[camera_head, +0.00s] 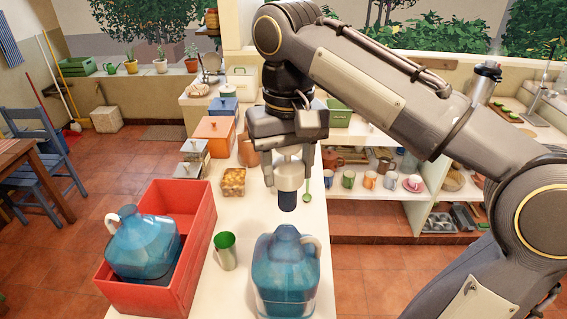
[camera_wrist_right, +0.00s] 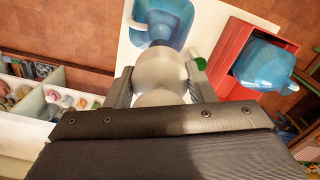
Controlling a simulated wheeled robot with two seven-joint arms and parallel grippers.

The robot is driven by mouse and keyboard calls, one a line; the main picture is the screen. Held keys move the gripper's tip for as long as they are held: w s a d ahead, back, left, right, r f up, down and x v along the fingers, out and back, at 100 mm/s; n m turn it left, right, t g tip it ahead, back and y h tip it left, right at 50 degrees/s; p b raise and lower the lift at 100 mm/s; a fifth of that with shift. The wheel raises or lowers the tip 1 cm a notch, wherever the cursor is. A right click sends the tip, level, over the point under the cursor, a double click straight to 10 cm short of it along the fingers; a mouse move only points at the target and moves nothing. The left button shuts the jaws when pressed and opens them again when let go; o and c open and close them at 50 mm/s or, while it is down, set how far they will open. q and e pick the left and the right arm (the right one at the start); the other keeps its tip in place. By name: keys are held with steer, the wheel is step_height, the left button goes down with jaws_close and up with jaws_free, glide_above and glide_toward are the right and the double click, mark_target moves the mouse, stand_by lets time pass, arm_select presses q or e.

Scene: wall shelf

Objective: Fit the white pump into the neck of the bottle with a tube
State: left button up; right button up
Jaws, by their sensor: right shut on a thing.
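My right gripper (camera_head: 289,176) is shut on the white pump (camera_head: 290,183), which hangs upright with its dark blue lower end pointing down. The pump also shows between the fingers in the right wrist view (camera_wrist_right: 160,70). A blue translucent bottle (camera_head: 285,273) with a pale handle stands on the counter below and in front of the pump. The pump's lower end is apart from this bottle, above and behind its neck in the head view. A second blue bottle (camera_head: 143,246) lies or leans in the red crate (camera_head: 196,272). I cannot tell a tube in either bottle. My left gripper is out of view.
A green-and-white cup (camera_head: 226,252) stands between the crate and the counter bottle. A shelf with mugs (camera_head: 369,180) is on the right.

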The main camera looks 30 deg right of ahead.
mark_target(287, 195)
steer(key=shift+a, duration=0.15)
stand_by(0.3)
steer(key=shift+f+b, duration=2)
steer(key=shift+f, duration=1.05)
steer(key=shift+p, duration=0.4)
steer(key=shift+f+b, duration=1.35)
steer(key=shift+f, duration=1.25)
stand_by(1.4)
